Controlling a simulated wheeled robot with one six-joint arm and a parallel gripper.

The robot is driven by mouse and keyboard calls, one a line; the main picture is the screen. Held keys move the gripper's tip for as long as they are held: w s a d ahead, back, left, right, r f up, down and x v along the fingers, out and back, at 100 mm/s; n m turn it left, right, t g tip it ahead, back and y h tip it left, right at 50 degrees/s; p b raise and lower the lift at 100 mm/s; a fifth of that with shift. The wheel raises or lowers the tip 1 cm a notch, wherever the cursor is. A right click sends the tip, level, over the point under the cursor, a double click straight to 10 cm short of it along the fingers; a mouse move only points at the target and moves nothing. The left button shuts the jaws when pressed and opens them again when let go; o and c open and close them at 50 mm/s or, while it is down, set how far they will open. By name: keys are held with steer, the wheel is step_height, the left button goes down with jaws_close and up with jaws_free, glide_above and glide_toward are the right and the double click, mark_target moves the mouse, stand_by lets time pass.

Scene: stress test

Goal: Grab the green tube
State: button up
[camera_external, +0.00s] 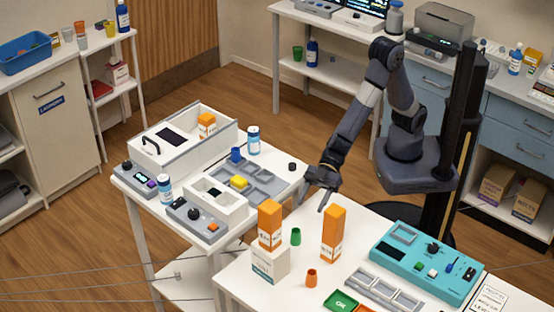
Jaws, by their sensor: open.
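A small green tube (296,237) stands upright on the white front table (240,283), between two orange boxes. My gripper (312,200) is open and empty. It hangs above and beyond the tube, near the far corner of the front table, apart from the tube. No other thing hides the tube.
An orange box (269,224) stands on a white carton (270,263) left of the tube. Another tall orange box (333,233) stands to its right. A small orange tube (311,278) is in front. A teal control panel (425,264) lies at the right.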

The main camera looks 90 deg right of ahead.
mark_target(296, 232)
steer(key=shift+f, duration=0.55)
steer(key=shift+w+a+f, duration=0.2)
steer(key=shift+a, duration=0.05)
steer(key=x, duration=0.5)
steer(key=shift+r, duration=0.1)
steer(key=shift+p+x, duration=0.5)
steer(key=shift+x, duration=2.1)
steer(key=shift+w+r, duration=0.15)
steer(key=shift+c, duration=0.3)
steer(key=c, duration=1)
steer(key=shift+o, duration=0.2)
